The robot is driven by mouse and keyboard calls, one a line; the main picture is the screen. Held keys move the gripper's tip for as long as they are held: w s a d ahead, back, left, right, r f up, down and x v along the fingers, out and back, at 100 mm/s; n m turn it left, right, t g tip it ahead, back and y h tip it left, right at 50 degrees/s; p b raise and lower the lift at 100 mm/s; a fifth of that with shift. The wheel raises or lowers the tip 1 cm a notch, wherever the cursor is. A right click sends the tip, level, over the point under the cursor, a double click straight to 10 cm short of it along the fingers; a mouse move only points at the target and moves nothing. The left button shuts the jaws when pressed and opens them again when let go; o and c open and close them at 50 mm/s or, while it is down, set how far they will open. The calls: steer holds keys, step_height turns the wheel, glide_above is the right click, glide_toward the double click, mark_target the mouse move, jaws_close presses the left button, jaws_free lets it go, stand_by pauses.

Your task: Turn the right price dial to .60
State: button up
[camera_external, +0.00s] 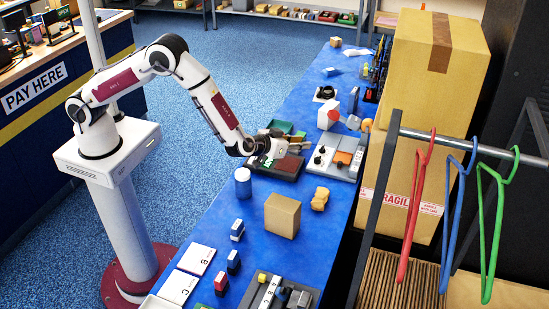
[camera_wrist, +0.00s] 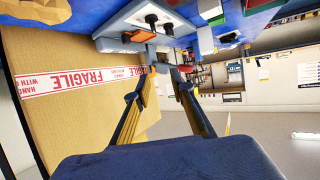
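A light grey panel (camera_external: 320,172) with two dark knobs and an orange block stands on the blue table, to the right of my gripper (camera_external: 274,149) in the external view. The panel (camera_wrist: 122,22) shows upside down at the top of the wrist view. Its knobs (camera_wrist: 152,20) and (camera_wrist: 170,28) look like the dials; their markings and settings are too small to read. My gripper (camera_wrist: 164,74) is open and empty, its fingertips apart. In the wrist view the tips appear just below the panel's edge; whether they touch it I cannot tell.
A dark red-topped box (camera_external: 288,166) and green items lie near my gripper. A cardboard box (camera_external: 283,216), a tan block (camera_external: 320,199) and a blue cylinder (camera_external: 243,182) stand nearer. Large FRAGILE cartons (camera_external: 425,75) and a hanger rack (camera_external: 455,143) stand right of the table.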

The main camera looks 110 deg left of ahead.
glide_toward(315, 158)
steer(key=shift+w+a+f, duration=0.25)
steer(key=shift+a+f, duration=0.1)
steer(key=shift+a, duration=0.05)
steer(key=shift+x, duration=3.7)
steer(key=shift+r, duration=0.1)
steer(key=shift+c, duration=0.5)
jaws_close()
